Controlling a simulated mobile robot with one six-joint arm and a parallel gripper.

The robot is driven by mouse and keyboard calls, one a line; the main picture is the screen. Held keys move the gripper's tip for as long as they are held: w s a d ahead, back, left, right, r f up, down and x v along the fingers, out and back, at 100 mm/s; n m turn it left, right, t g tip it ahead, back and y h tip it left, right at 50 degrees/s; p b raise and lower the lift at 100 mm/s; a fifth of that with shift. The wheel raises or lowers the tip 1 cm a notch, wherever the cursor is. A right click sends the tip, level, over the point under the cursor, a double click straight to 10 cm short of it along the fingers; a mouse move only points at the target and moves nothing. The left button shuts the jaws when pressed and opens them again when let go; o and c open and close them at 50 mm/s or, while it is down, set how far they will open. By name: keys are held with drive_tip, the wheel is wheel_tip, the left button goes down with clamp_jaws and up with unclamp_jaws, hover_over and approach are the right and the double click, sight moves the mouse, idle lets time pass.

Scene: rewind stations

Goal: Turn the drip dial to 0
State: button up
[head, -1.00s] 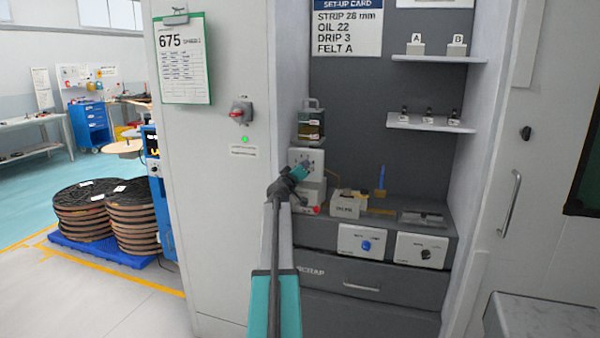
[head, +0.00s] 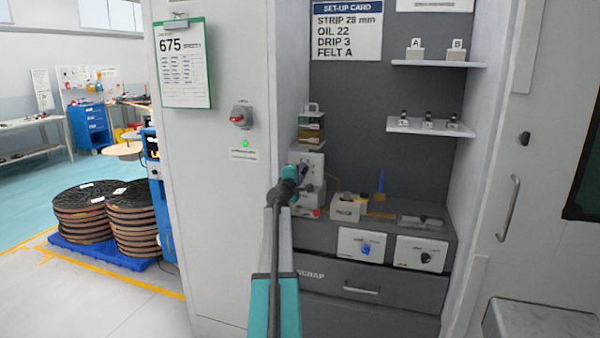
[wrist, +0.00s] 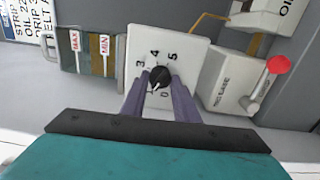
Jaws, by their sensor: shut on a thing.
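The drip dial (wrist: 159,76) is a black knob on a white plate (wrist: 184,52) with printed numbers around it. In the wrist view my gripper (wrist: 160,82) has its two purple-grey fingers on either side of the knob, shut on it. A small white mark on the knob points down and slightly left, near the 1 and 0; the exact number is hard to tell. In the head view the plate (head: 312,162) is partly covered by my gripper (head: 305,172), and the knob is hidden.
An oil reservoir with MAX and MIN labels (wrist: 90,50) stands beside the dial plate. A white box with a red-knobbed lever (wrist: 278,65) is on the other side. The set-up card (head: 347,30) reads DRIP 3. A drawer (head: 360,288) is below.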

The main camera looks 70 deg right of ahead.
drive_tip(key=n+p, duration=0.1)
drive_tip(key=n, duration=0.2)
drive_tip(key=n+p, duration=0.1)
drive_tip(key=n, duration=0.1)
drive_tip(key=shift+s+d+r+n+p, duration=0.1)
drive_tip(key=shift+s+r+n+p, duration=0.15)
drive_tip(key=shift+n+p, duration=0.1)
drive_tip(key=shift+f+n+p, duration=0.1)
drive_tip(key=shift+n+p, duration=1.05)
drive_tip(key=shift+n, duration=1)
drive_tip(key=o, duration=1.1)
drive_tip(key=shift+f, duration=0.1)
drive_tip(key=shift+c, duration=0.2)
drive_tip(key=shift+w, duration=0.15)
drive_tip(key=shift+a+f, duration=0.1)
drive_tip(key=shift+a, duration=0.1)
